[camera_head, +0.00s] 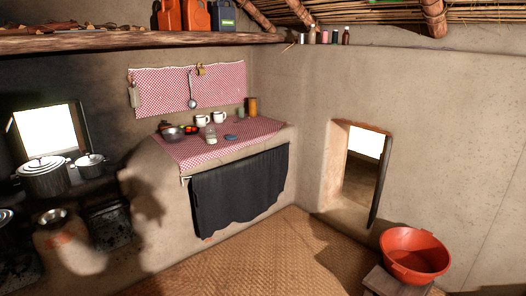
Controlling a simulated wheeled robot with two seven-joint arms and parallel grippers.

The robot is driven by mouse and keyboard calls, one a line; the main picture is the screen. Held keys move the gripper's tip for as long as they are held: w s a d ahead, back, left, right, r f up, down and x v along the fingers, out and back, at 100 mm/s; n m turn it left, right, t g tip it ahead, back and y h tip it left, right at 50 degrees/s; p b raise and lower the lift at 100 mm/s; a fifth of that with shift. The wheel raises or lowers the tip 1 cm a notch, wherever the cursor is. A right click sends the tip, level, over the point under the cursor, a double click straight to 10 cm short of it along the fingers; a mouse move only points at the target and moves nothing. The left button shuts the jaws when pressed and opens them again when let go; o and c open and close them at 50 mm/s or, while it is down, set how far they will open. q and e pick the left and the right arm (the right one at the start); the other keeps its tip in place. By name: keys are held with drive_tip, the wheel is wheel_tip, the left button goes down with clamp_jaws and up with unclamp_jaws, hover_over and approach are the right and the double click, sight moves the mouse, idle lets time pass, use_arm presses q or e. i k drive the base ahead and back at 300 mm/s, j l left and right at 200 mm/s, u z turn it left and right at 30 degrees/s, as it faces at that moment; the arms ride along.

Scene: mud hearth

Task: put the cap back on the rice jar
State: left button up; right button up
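A small pale, clear-looking jar (211,133) stands upright on the red-checked cloth (198,156) of the mud counter in the corner. Its contents are too small to tell. A flat blue disc (231,138), which looks like a cap, lies on the cloth just right of the jar, apart from it. Neither of my grippers shows in the head view.
A metal bowl (173,133) and a dark bowl with red and yellow items (191,129) stand left of the jar. White mugs (202,120) and a brown canister (252,107) stand behind. A red basin (414,254) sits right of the clear mat floor (262,262).

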sight(210, 130)
drive_tip(key=i, duration=5.25)
drive_tip(key=u, duration=0.4)
